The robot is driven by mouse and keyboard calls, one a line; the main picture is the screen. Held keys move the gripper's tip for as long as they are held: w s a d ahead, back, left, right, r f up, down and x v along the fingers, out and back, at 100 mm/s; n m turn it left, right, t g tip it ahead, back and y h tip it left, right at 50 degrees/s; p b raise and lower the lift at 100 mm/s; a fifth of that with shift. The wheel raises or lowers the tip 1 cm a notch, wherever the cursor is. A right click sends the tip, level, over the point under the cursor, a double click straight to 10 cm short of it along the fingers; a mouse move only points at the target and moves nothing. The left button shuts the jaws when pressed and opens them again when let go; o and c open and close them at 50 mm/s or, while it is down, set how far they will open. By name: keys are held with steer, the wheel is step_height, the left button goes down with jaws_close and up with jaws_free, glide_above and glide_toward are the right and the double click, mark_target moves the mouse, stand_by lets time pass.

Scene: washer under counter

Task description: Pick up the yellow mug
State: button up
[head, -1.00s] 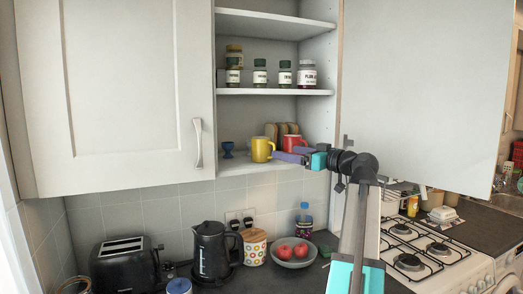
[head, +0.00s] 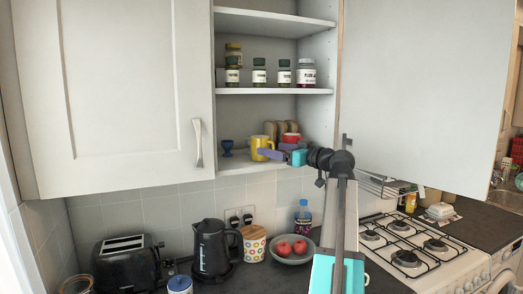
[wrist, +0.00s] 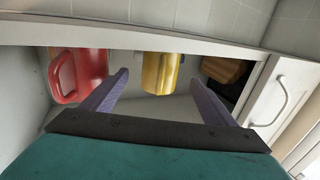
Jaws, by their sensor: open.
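The yellow mug (head: 257,143) stands upright on the bottom shelf of the open wall cupboard. My gripper (head: 269,150) is open at that shelf, its purple fingers pointing left at the mug and partly covering it in the head view. In the wrist view the yellow mug (wrist: 160,72) shows between the two spread fingertips (wrist: 160,78), with a gap on each side. I cannot tell how far it reaches between them. Nothing is held.
A red mug (head: 291,138) stands just right of the yellow mug, also in the wrist view (wrist: 85,72). Brown upright pieces (head: 283,129) are behind. The shelf above (head: 275,91) holds jars.

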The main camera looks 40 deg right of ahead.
mark_target(268, 147)
steer(key=shift+w+r+p, duration=0.25)
steer(key=shift+w+p, duration=0.55)
steer(key=shift+w, duration=0.25)
steer(key=shift+w+f+p, duration=0.15)
steer(key=shift+w+p, duration=0.55)
steer(key=shift+w, duration=0.75)
steer(key=c, duration=1.3)
